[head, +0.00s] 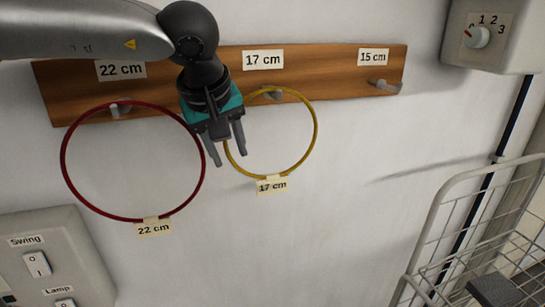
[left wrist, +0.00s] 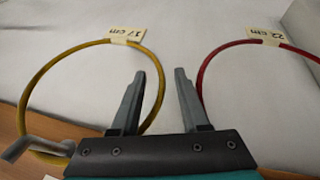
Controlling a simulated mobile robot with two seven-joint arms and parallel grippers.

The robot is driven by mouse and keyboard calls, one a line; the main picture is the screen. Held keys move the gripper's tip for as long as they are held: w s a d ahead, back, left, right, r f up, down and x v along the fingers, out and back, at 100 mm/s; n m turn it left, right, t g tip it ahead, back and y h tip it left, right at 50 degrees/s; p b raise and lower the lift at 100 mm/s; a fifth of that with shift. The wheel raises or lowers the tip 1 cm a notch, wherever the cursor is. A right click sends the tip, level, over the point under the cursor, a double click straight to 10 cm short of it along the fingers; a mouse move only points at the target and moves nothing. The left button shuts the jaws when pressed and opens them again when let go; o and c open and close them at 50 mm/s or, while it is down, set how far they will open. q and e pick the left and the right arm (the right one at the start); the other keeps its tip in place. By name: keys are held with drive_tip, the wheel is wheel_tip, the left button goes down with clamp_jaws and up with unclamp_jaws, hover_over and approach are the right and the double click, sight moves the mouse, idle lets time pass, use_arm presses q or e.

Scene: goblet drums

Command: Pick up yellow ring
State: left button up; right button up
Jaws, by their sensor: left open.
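The yellow ring (head: 316,130) hangs on the middle hook of a wooden rack, with a 17 cm tag (head: 272,186) at its bottom. My left gripper (head: 229,158) is open at the ring's left side and covers part of it. In the left wrist view, the yellow ring (left wrist: 42,70) is at left, and its near side passes between the spread fingers of my left gripper (left wrist: 157,73). The fingers are not closed on it. I cannot tell how deep the ring sits between them. My right gripper is not in view.
A red ring (head: 64,170) with a 22 cm tag hangs close on the left. The wooden rack (head: 335,60) has an empty 15 cm hook (head: 384,86) at right. A switch panel (head: 75,240), a dial box (head: 500,50) and a wire basket (head: 440,230) stand around. The wall below is bare.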

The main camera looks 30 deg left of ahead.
use_arm(q)
drive_tip(key=shift+w+a+f, duration=0.1)
drive_tip(key=shift+w+f, duration=0.15)
drive_tip(key=shift+f, duration=0.3)
drive_tip(key=shift+c, duration=0.4)
clamp_jaws()
idle(0.6)
